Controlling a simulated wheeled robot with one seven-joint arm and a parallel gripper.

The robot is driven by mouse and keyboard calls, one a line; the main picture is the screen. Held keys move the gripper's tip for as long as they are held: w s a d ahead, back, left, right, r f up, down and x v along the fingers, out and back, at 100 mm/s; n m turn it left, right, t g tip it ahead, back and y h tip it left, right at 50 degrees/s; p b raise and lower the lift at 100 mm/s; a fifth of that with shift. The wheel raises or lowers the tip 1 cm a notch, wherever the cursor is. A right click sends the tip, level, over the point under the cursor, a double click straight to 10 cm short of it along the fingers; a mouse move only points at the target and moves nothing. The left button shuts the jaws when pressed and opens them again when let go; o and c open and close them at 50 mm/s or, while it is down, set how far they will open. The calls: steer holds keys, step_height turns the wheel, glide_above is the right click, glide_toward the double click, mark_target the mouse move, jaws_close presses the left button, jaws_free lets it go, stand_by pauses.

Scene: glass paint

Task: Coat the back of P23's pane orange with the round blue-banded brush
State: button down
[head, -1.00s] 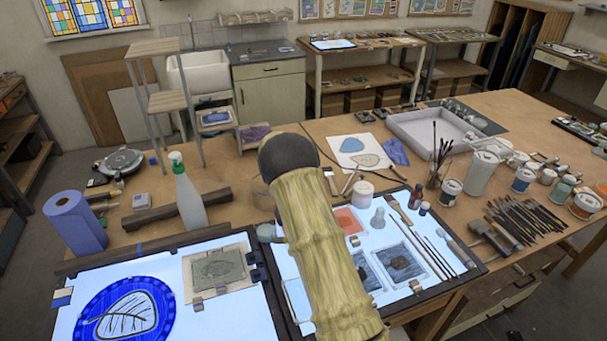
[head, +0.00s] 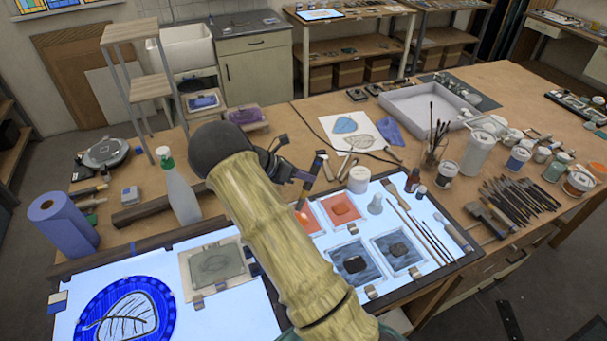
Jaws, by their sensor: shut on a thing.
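My gripper (head: 303,178) is shut on a slim brush (head: 312,182) that slants down over the light table's upper edge. The brush's blue band cannot be made out at this size. Its lower end is close to an orange-coated pane (head: 308,219); I cannot tell whether it touches. A second orange pane (head: 340,209) with a darker blotch lies to the right. Two blue-grey panes with dark blotches, one nearer (head: 354,264) and one to its right (head: 398,251), lie below. No label P23 is readable. My arm covers part of the light table.
A white jar (head: 359,180) and a clear glass stopper-like piece (head: 375,205) stand behind the panes. Loose brushes (head: 428,232) lie to the right. A spray bottle (head: 178,190) and a blue-rimmed leaf roundel (head: 122,312) are at left.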

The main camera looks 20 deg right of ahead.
mark_target(305, 184)
step_height(305, 184, down, 5)
steer(key=b, duration=0.3)
steer(key=shift+d+b, duration=0.15)
steer(key=shift+b, duration=0.25)
steer(key=shift+w, duration=0.15)
steer(key=shift+a, duration=0.2)
steer(key=shift+d+f, duration=0.1)
steer(key=shift+f, duration=0.3)
stand_by(0.6)
steer(key=shift+r+p, duration=0.85)
steer(key=shift+r, duration=0.25)
